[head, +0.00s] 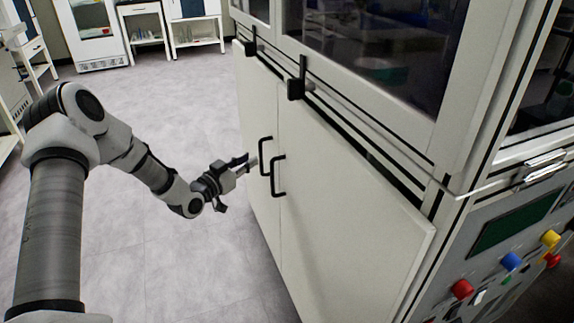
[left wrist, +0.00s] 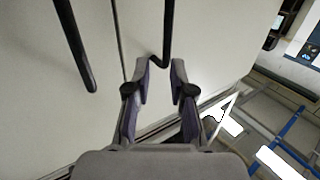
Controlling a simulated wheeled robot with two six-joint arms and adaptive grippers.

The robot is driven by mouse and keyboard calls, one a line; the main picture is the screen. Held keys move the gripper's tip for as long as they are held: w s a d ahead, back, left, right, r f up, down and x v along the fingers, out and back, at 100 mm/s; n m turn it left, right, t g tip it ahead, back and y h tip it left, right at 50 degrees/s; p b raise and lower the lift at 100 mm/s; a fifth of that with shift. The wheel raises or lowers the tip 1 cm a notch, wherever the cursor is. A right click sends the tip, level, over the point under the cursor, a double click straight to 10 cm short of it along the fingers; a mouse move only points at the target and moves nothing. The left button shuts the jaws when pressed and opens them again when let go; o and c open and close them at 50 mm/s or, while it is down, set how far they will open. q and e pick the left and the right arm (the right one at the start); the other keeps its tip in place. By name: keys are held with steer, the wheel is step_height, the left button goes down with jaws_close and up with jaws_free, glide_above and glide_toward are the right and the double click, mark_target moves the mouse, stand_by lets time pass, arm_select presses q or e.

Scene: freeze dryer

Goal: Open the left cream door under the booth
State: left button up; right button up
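The left cream door (head: 259,100) under the booth is shut, level with the right cream door (head: 345,200). Its black bar handle (head: 271,158) stands near the seam, beside the right door's handle (head: 279,178). My left gripper (head: 246,163) is open at the left door's handle. In the left wrist view, which looks upside down, the open fingers (left wrist: 162,68) have the bent end of this handle (left wrist: 167,28) between or just beyond their tips; contact is unclear. The other handle (left wrist: 75,45) lies across the seam. My right gripper is not in view.
The booth's glass front (head: 370,50) rises above the doors, with black brackets (head: 295,88) on the ledge. A control panel (head: 500,250) with coloured knobs is at the right. The grey floor (head: 190,90) left of the doors is clear. White tables (head: 195,42) stand far back.

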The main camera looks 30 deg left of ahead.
arm_select(q)
steer(key=w+b, duration=0.3)
steer(key=w, duration=0.4)
steer(key=shift+w, duration=0.3)
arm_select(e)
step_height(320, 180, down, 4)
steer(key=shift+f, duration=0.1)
arm_select(q)
steer(key=shift+c, duration=0.4)
jaws_close()
